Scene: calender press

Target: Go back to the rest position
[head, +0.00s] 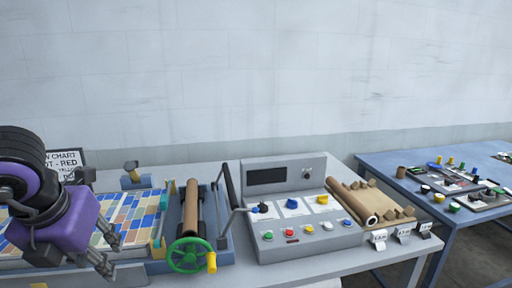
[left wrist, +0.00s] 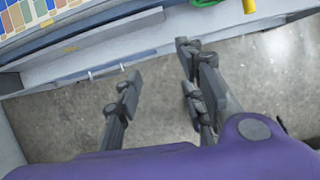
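My left gripper (head: 107,250) is at the lower left of the head view, at the front edge of the bench by the tiled sheet (head: 135,212). In the left wrist view its fingers (left wrist: 158,85) are spread apart with nothing between them, over the grey floor. My right gripper is not in the head view. The calender press stands right of the left gripper, with a brown roller (head: 191,207) and a green handwheel (head: 188,255) with a yellow knob. The handwheel's edge also shows at the top of the left wrist view (left wrist: 205,3).
A grey control panel (head: 300,240) with coloured buttons stands right of the press. A brown roll (head: 352,200) and small white cards lie beside it. A blue table (head: 450,215) with small parts is at the right.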

